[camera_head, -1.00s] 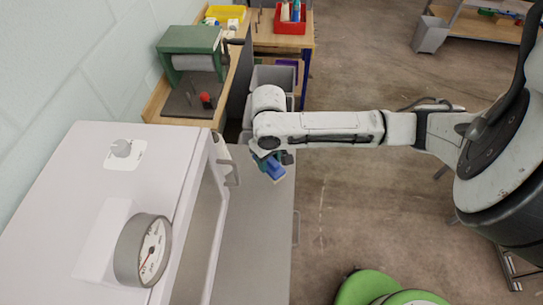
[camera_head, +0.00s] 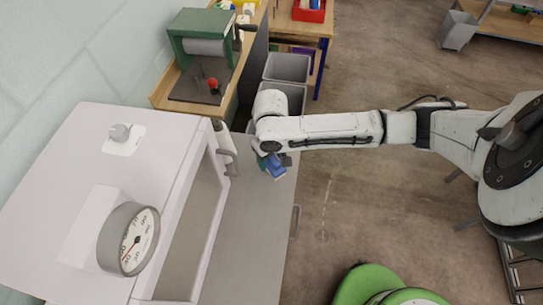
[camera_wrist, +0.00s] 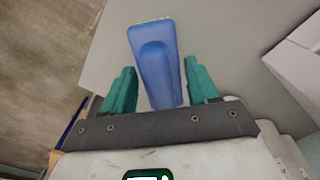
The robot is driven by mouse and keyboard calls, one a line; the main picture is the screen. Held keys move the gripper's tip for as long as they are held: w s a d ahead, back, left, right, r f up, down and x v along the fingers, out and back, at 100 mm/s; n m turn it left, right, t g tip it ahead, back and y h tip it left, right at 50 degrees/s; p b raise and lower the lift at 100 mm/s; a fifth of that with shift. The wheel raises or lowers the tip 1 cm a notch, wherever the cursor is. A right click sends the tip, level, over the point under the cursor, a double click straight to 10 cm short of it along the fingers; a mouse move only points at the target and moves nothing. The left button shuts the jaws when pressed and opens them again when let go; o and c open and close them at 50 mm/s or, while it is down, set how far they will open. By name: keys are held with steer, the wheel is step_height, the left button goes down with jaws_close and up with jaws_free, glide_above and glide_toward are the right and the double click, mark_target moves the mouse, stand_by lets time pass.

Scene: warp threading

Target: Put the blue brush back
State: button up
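The blue brush (camera_wrist: 158,75) sits between the two green fingers of my gripper (camera_wrist: 161,75) in the wrist view. The fingers stand along its two sides, and it points away from the palm. The brush also shows as a small blue block (camera_head: 275,167) in the head view, just beneath the end of my arm and over the grey counter (camera_head: 245,225). Most of my gripper is hidden by my wrist in the head view.
A white cabinet with a gauge (camera_head: 128,238) and a door handle (camera_head: 228,155) stands left of the counter. Grey bins (camera_head: 287,68) stand beyond it. A green press (camera_head: 203,45) stands on a wooden bench. A green stool (camera_head: 367,285) is at the bottom; open floor lies right.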

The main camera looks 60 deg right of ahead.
steer(key=shift+o, duration=0.9)
step_height(320, 180, up, 12)
steer(key=s+a+f+n+g, duration=0.1)
steer(key=s+f, duration=0.4)
steer(key=s, duration=0.3)
steer(key=s+a+f, duration=0.1)
steer(key=s+f, duration=0.4)
steer(key=s, duration=0.2)
steer(key=w+a+n+t, duration=0.1)
steer(key=a+n+t, duration=0.1)
steer(key=a, duration=0.7)
steer(key=shift+w+r+n+h, duration=0.15)
steer(key=shift+r+n+h, duration=0.2)
steer(key=shift+n, duration=0.25)
